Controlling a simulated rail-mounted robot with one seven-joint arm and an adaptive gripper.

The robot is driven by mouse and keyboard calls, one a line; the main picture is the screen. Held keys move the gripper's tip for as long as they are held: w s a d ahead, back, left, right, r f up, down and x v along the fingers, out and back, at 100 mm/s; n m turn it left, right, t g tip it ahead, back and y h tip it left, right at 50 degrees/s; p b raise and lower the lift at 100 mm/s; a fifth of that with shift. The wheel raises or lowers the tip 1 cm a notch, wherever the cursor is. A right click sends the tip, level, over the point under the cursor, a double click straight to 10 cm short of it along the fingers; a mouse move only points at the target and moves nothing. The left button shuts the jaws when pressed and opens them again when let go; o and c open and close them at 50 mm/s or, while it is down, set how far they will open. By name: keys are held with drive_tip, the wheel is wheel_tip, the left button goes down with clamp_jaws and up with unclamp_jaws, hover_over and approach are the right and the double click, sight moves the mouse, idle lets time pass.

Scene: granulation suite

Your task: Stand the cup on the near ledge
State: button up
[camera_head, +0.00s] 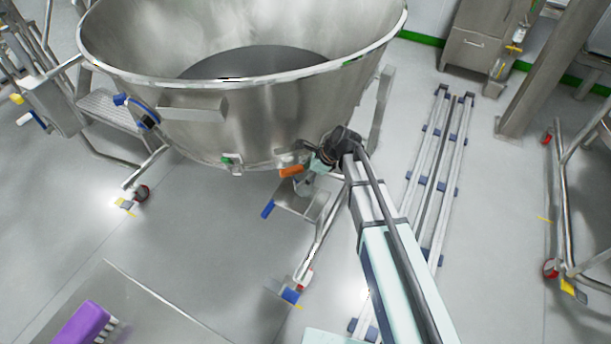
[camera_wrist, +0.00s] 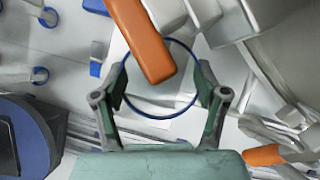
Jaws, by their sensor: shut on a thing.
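In the wrist view my gripper (camera_wrist: 162,84) has one finger on each side of a round, pale cup (camera_wrist: 157,104) with a thin blue rim. The fingers are closed against its sides, and the rim faces the camera. An orange handle (camera_wrist: 143,40) crosses in front of part of the rim; whether it touches the cup I cannot tell. In the head view my gripper (camera_head: 318,165) is low beside the big steel bowl, and the cup is small and partly hidden there. A flat metal plate (camera_head: 298,201) lies below my gripper; I cannot tell whether it is the near ledge.
The large steel bowl (camera_head: 240,120) stands on a wheeled frame close to my arm. The orange handle also shows in the head view (camera_head: 291,171). Rails (camera_head: 440,170) run along the floor at right. A purple object (camera_head: 80,323) sits on a grey surface at lower left.

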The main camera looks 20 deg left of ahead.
drive_tip(key=shift+d+f, duration=0.1)
drive_tip(key=shift+f, duration=0.2)
drive_tip(key=o, duration=1)
drive_tip(key=shift+f, duration=0.1)
drive_tip(key=shift+o, duration=0.2)
drive_tip(key=s+p+v, duration=0.1)
drive_tip(key=v, duration=1.1)
drive_tip(key=s+d+f+n+g+h, duration=0.1)
drive_tip(key=s+d+f+n, duration=0.1)
drive_tip(key=s+d+f, duration=0.45)
drive_tip(key=s+d+f+n+g+h, duration=0.1)
drive_tip(key=s+d+f+n, duration=0.25)
drive_tip(key=f, duration=0.55)
drive_tip(key=s+d+f+n+h, duration=0.1)
drive_tip(key=s+d+f, duration=0.4)
drive_tip(key=d+f, duration=0.15)
drive_tip(key=s+d+f+n+g+h, duration=0.1)
drive_tip(key=s+d+f+n, duration=0.2)
drive_tip(key=s, duration=0.6)
drive_tip(key=s+d+f+n+g+h, duration=0.1)
drive_tip(key=s+d+f+n, duration=0.3)
drive_tip(key=s, duration=0.5)
drive_tip(key=s+d+f+n+g+h, duration=0.1)
drive_tip(key=s+d+f+n+g, duration=0.1)
drive_tip(key=s, duration=0.7)
wheel_tip(320, 180, down, 2)
drive_tip(key=d+n, duration=0.1)
drive_tip(key=d, duration=0.2)
drive_tip(key=shift+f+h, duration=0.15)
drive_tip(key=shift+h, duration=0.15)
